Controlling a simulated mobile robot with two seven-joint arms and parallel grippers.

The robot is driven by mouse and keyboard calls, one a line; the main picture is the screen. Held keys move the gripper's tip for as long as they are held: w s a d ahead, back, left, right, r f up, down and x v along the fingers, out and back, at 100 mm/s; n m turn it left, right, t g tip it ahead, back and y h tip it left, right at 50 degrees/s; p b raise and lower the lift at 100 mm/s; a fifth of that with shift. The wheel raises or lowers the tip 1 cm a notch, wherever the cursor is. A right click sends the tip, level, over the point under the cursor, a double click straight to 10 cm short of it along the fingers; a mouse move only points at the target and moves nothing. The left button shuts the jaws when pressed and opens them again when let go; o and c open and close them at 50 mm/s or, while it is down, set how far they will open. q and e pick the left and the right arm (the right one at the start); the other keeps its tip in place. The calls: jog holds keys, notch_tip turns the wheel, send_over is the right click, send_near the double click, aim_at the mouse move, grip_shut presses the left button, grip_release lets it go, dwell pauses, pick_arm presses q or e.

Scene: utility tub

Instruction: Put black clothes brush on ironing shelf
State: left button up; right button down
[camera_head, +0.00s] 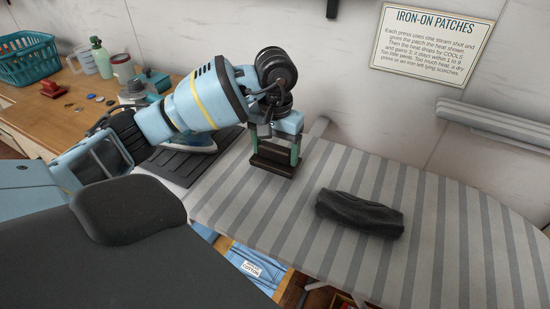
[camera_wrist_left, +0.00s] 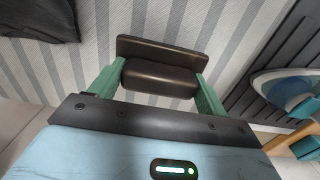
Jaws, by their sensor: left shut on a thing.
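My left gripper (camera_head: 277,150) is shut on the black clothes brush (camera_head: 272,162), a dark brown-black block with a wider plate along one side. In the left wrist view the brush (camera_wrist_left: 160,76) sits between the two green fingers (camera_wrist_left: 155,88). The gripper points down over the left part of the grey striped ironing board (camera_head: 255,213). I cannot tell whether the brush touches the board. No surface is clearly identifiable as the ironing shelf. My right gripper is not in view.
A folded dark cloth (camera_head: 360,213) lies on the board, right of the brush. A black ribbed mat (camera_head: 176,165) with an iron lies at the board's left end. A striped padded board (camera_head: 497,122) is by the wall. A wooden counter (camera_head: 60,119) holds a teal basket (camera_head: 29,66) and bottles.

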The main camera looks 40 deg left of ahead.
aim_at(275, 160)
pick_arm(q)
jog(key=shift+f, duration=1.5)
jog(key=shift+f, duration=0.1)
jog(key=shift+f, duration=0.15)
jog(key=o, duration=1)
jog(key=shift+s, duration=0.1)
jog(key=shift+c, duration=0.2)
notch_tip(275, 160, up, 12)
jog(key=shift+r+p, duration=0.25)
jog(key=shift+p, duration=0.15)
jog(key=shift+c, duration=0.4)
